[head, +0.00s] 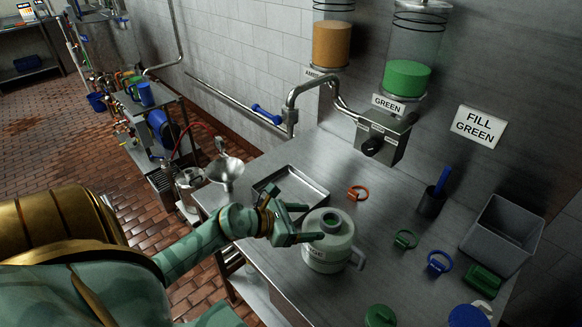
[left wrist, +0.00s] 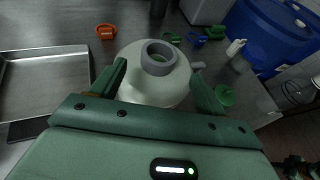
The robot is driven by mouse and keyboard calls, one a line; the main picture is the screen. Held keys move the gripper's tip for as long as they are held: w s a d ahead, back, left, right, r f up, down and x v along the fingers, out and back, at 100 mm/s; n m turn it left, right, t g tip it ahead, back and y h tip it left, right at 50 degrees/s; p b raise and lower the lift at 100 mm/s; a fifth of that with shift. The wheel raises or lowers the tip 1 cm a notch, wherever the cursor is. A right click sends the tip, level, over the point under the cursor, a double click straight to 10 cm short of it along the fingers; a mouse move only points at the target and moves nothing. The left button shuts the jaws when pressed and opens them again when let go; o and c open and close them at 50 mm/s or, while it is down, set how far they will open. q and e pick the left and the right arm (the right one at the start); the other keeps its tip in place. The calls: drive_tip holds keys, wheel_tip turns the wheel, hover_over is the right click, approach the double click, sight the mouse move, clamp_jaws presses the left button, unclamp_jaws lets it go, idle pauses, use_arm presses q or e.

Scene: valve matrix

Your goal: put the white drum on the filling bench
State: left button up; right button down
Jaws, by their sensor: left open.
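The white drum (head: 328,256) stands upright on the filling bench (head: 290,248), close to its front-left edge. It has a grey neck ring with a green opening, a side handle and a label partly out of sight. My left gripper (head: 309,222) is open beside the drum's upper part. In the left wrist view the drum (left wrist: 155,88) shows ahead, between and beyond the two open fingers (left wrist: 158,76). I cannot tell whether a finger touches it. My right gripper is not in view.
A shallow metal tray (head: 290,187) lies left of the drum and a funnel (head: 225,170) is near the bench's left edge. An orange ring (head: 357,193), green ring (head: 405,239), blue ring (head: 439,262) and grey bin (head: 503,235) are to the right. A valve box (head: 383,137) is behind.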

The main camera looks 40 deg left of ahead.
use_arm(q)
drive_tip(key=v, duration=0.5)
drive_tip(key=shift+s+a+r, duration=0.15)
drive_tip(key=shift+s+a, duration=0.05)
drive_tip(key=shift+s, duration=0.1)
